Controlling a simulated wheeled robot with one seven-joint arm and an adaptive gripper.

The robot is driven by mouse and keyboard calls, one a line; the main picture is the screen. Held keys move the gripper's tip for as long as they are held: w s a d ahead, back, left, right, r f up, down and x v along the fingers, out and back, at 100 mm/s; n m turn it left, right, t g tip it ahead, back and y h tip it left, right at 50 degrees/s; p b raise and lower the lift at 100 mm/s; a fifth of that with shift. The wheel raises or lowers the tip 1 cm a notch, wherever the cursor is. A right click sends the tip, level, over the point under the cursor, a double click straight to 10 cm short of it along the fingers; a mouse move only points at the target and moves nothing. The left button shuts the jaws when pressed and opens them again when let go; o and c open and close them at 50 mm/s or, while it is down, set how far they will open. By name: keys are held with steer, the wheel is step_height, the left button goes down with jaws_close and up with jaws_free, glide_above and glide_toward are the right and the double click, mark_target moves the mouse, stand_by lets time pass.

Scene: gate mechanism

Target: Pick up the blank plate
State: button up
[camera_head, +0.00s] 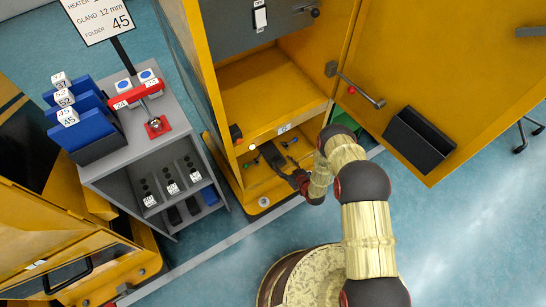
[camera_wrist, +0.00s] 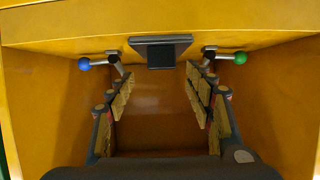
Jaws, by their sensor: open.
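A dark rectangular plate (camera_wrist: 160,52), likely the blank plate, sits at the edge of the yellow compartment in the wrist view. It lies between a lever with a blue knob (camera_wrist: 84,64) and a lever with a green knob (camera_wrist: 240,58). My gripper (camera_wrist: 160,80) is open and empty. Its two padded fingers stand left and right, with the plate ahead between their tips and apart from them as far as I can see. In the head view my gripper (camera_head: 276,160) reaches into the low part of the yellow cabinet (camera_head: 265,85), and it hides the plate there.
The cabinet's open door (camera_head: 450,70) stands at the right with a handle and a black box (camera_head: 418,140). A grey shelf cart (camera_head: 120,165) with blue folders and a sign (camera_head: 97,16) stands left. Yellow walls flank my fingers. Floor is free at lower right.

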mark_target(277, 158)
steer(key=b+x, duration=0.2)
steer(key=x, duration=0.3)
steer(key=shift+s+f, duration=0.1)
steer(key=shift+s, duration=0.05)
steer(key=shift+c, duration=0.7)
jaws_close()
